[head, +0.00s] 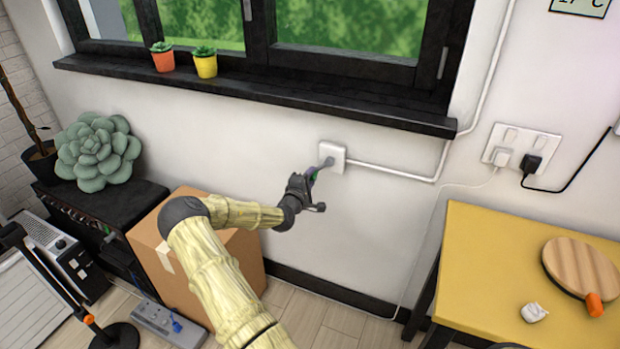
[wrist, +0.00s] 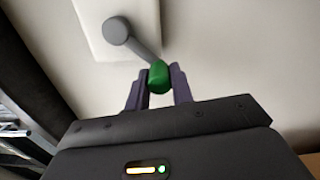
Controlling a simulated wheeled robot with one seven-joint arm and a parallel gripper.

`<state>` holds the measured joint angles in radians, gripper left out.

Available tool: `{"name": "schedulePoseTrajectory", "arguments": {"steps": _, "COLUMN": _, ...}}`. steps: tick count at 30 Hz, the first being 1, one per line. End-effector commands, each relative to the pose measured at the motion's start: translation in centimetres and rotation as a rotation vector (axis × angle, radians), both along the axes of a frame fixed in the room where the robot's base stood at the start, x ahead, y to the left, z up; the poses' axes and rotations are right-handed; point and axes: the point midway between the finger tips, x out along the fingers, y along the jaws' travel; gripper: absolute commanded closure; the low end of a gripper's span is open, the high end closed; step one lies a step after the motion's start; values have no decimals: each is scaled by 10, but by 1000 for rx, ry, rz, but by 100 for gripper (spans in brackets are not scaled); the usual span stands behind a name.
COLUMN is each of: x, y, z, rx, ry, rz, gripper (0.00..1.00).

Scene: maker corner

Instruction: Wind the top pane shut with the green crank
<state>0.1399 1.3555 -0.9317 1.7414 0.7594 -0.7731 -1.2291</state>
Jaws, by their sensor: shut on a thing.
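The crank sits on a white square wall plate (head: 338,153) below the window sill. Its grey hub and arm show in the wrist view (wrist: 118,30), with the arm running down and right to the green crank knob (wrist: 159,77). My gripper (head: 311,173) is at the crank, and in the wrist view its two purple fingers are shut on the green knob, one on each side. The knob is mostly hidden in the head view. The window (head: 345,60) is above, dark framed with green outside; its top pane is out of the picture.
A dark sill (head: 270,92) juts out above my gripper, with an orange pot (head: 163,61) and a yellow pot (head: 206,66) on it. A white conduit (head: 395,171) runs right from the plate. A cardboard box (head: 235,247) stands under my arm. A yellow table (head: 480,260) is at right.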

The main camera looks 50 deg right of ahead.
Motion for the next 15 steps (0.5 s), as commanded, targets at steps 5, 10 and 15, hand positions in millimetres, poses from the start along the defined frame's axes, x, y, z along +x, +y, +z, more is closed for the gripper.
{"name": "schedulePoseTrajectory", "arguments": {"steps": 5, "x": -1, "y": 1, "z": -3, "rx": 6, "ry": 6, "rz": -1, "gripper": 100}}
{"name": "schedulePoseTrajectory", "arguments": {"steps": 10, "x": -1, "y": 1, "z": -3, "rx": 5, "ry": 4, "rz": -1, "gripper": 55}}
{"name": "schedulePoseTrajectory", "arguments": {"steps": 15, "x": -1, "y": 0, "z": -2, "rx": 4, "ry": 2, "rz": -1, "gripper": 55}}
